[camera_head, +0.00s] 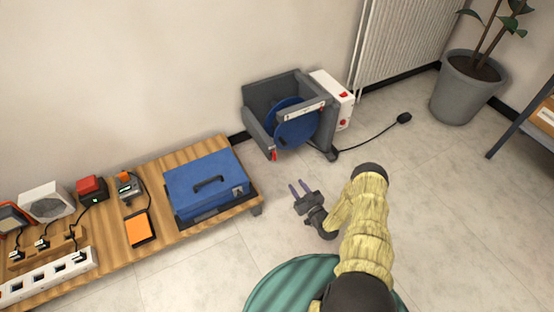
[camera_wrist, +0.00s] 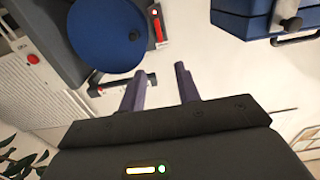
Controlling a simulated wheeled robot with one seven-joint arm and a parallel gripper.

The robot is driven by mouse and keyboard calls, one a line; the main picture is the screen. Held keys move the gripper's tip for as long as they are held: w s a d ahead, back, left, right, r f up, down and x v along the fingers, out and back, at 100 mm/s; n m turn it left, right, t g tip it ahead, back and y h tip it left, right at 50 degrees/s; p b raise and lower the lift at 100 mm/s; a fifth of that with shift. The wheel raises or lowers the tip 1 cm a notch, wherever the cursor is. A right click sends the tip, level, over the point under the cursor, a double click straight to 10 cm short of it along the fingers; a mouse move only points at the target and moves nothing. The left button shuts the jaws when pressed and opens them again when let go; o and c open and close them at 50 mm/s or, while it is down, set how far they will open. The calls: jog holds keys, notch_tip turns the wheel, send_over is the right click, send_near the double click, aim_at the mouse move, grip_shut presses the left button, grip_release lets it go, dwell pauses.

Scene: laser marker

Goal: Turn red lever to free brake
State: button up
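A grey reel machine (camera_head: 265,97) with a blue disc (camera_head: 296,122) stands on the floor by the wall. A small red lever (camera_head: 274,155) is at the front end of its left side arm. In the wrist view the red lever (camera_wrist: 157,28) is at the upper middle, beside the blue disc (camera_wrist: 105,38). My gripper (camera_head: 299,185) is in front of the machine, apart from it. Its two purple fingers are spread with nothing between them, and they also show in the wrist view (camera_wrist: 160,86).
A blue toolbox (camera_head: 205,185) sits on a low wooden bench (camera_head: 228,217) to the left. A white box (camera_head: 333,97) with a red switch is on the machine's right, and a black cable ends in a plug (camera_head: 404,118). The floor around my gripper is clear.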

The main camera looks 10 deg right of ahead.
aim_at(275, 156)
jog(key=b+x, duration=0.3)
jog(key=x, duration=0.5)
jog(key=b+x, duration=0.4)
jog(key=x, duration=0.4)
jog(key=shift+f, duration=0.2)
jog(key=shift+w+a+r, duration=0.15)
jog(key=shift+w, duration=0.4)
grip_shut()
